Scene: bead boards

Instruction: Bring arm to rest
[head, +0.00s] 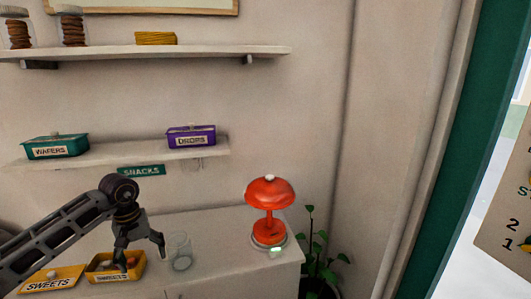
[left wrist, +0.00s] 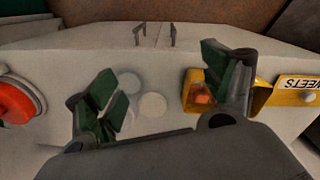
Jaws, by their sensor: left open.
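My left gripper (head: 139,252) comes in from the left over the white counter (head: 220,280), fingers spread and pointing down. It is just above and in front of a yellow tin (head: 94,280) marked SWEETS, between it and a clear glass (head: 181,255). In the left wrist view the gripper (left wrist: 160,98) has dark green finger pads apart with nothing between them. The yellow tin (left wrist: 188,100) there is partly hidden by one finger and holds an orange piece (left wrist: 203,93). My right gripper is not in view.
A yellow lid (head: 50,284) lies left of the tin. A red lamp (head: 269,193) stands at the counter's right end, beside a plant (head: 318,260). A low shelf (head: 120,156) with teal (head: 55,146) and purple (head: 191,136) tins hangs above. Bare counter lies between glass and lamp.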

